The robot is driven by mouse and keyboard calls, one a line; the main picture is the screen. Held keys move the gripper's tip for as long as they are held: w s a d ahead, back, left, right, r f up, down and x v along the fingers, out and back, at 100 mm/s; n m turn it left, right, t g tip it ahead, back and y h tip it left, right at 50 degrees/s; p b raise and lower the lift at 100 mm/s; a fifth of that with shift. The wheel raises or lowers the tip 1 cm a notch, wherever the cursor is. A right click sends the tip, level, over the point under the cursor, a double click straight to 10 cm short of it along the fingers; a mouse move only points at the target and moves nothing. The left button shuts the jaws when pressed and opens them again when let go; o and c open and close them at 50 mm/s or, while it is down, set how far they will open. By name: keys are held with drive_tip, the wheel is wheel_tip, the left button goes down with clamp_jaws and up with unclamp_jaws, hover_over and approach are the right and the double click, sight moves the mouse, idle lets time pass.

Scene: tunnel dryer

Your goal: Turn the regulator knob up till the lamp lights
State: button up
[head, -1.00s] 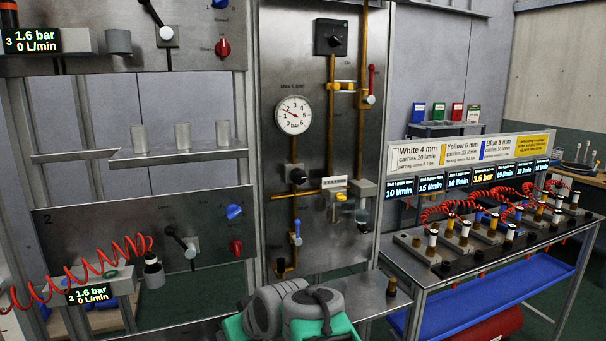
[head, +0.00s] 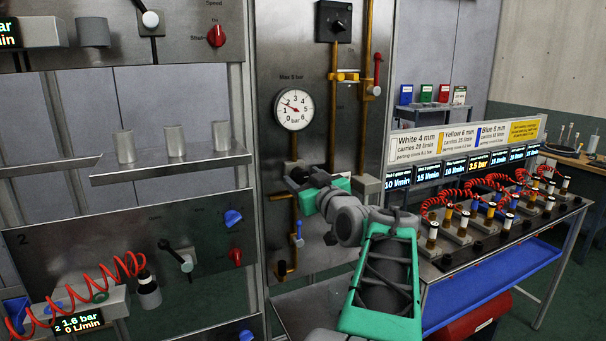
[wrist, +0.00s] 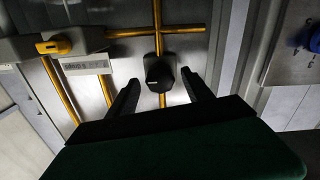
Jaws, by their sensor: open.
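The regulator knob (wrist: 159,72) is black and sits on a brass pipe in the wrist view. It lies between the two finger tips of my gripper (wrist: 160,80), which is open, with a gap on both sides. In the head view my gripper (head: 306,180) is at the steel panel below the round gauge (head: 294,109) and largely covers the knob. The gauge's label reads "Max 5 bar", and its red needle points to the left part of the dial. I cannot make out a lamp for certain.
A brass cross pipe with a blue-handled valve (head: 298,236) runs beside and below my gripper. A red lever (head: 377,75) is above right. A bench of hose fittings (head: 480,240) stands to the right, and a shelf with grey cups (head: 174,140) to the left.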

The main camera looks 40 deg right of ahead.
drive_tip(key=shift+w, duration=0.1)
drive_tip(key=shift+f, duration=0.1)
clamp_jaws()
idle(0.5)
